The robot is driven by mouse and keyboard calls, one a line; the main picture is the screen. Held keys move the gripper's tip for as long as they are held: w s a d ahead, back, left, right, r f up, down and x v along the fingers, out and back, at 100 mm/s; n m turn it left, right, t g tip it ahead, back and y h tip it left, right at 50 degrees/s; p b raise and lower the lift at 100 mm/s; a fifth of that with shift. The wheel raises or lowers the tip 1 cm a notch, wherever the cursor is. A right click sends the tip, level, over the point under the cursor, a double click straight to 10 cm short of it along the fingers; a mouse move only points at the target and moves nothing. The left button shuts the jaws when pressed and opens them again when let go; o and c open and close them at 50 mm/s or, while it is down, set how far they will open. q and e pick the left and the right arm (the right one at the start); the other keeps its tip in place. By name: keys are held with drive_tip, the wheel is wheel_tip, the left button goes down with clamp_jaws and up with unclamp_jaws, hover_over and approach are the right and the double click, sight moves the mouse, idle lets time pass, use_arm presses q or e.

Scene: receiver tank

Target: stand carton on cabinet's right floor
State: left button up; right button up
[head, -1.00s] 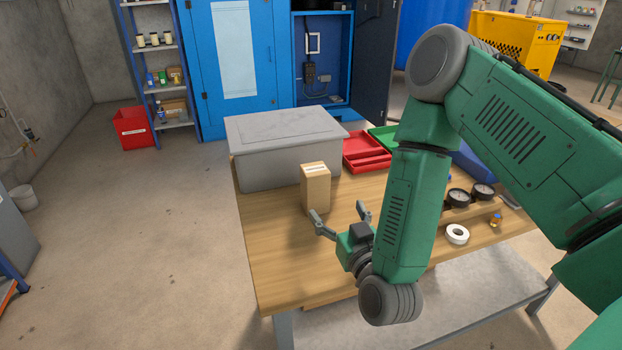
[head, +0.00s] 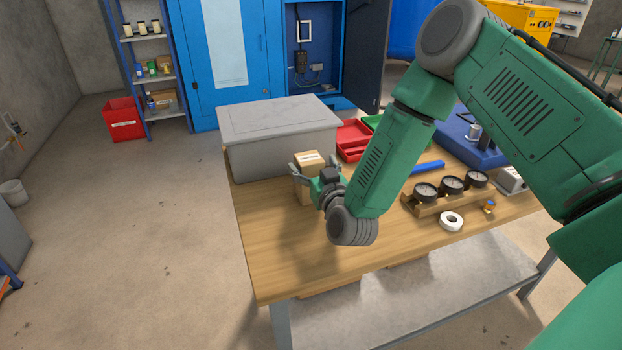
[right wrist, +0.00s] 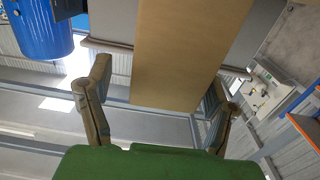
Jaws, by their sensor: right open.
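The brown carton (head: 303,190) stands upright on the wooden table, in front of the grey box. My right gripper (head: 312,172) is at the carton, its open fingers either side of it. In the right wrist view the carton (right wrist: 188,50) fills the space between the two spread fingers of the right gripper (right wrist: 155,100), with a gap visible on both sides. The blue cabinet (head: 322,65) stands at the back with its right side open. Its right floor (head: 325,103) is partly visible behind the grey box. My left gripper is not in view.
The grey lidded box (head: 280,140) sits close behind the carton. Red trays (head: 352,140), a gauge block (head: 450,190) and a white tape roll (head: 451,221) are on the table's right. The table's front left (head: 270,255) is clear. The dark cabinet door (head: 367,50) hangs open.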

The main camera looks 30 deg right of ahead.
drive_tip(key=shift+w+a, duration=0.15)
drive_tip(key=shift+w, duration=0.4)
drive_tip(key=shift+w+a+r, duration=0.1)
drive_tip(key=shift+w+a, duration=0.1)
drive_tip(key=shift+a, duration=0.05)
drive_tip(key=shift+d, duration=0.45)
drive_tip(key=c, duration=1.4)
drive_tip(key=shift+o, duration=0.2)
drive_tip(key=shift+a, duration=0.1)
